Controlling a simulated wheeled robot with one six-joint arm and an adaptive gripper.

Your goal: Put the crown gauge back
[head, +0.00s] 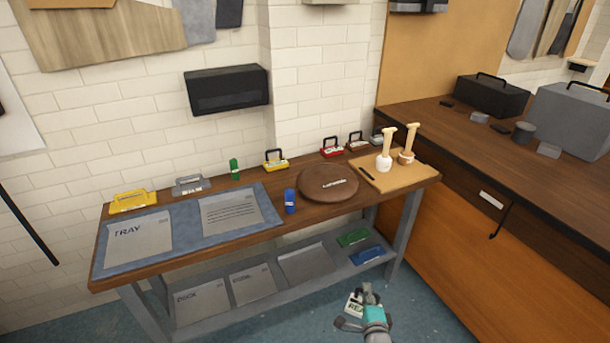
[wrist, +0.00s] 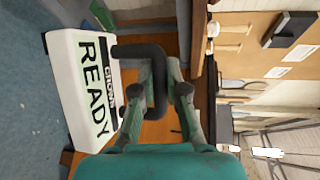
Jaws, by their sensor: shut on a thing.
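My gripper (head: 368,294) is in front of the workbench, low over the floor, near the right end of the lower shelf. In the wrist view my gripper (wrist: 163,78) is shut on the dark looped handle of the crown gauge (wrist: 85,88). The gauge is a white block with "CROWN" and "READY" on its face. In the head view the white gauge (head: 353,304) shows just left of my gripper, partly hidden by it. It is held clear of the bench.
The wooden workbench (head: 250,236) bears a blue-grey tray mat (head: 190,222), a round brown disc (head: 328,183) and a tan board (head: 400,178). Several coloured handled blocks line its back. The lower shelf has grey labelled panels (head: 253,284), a green block (head: 353,238) and a blue block (head: 367,255).

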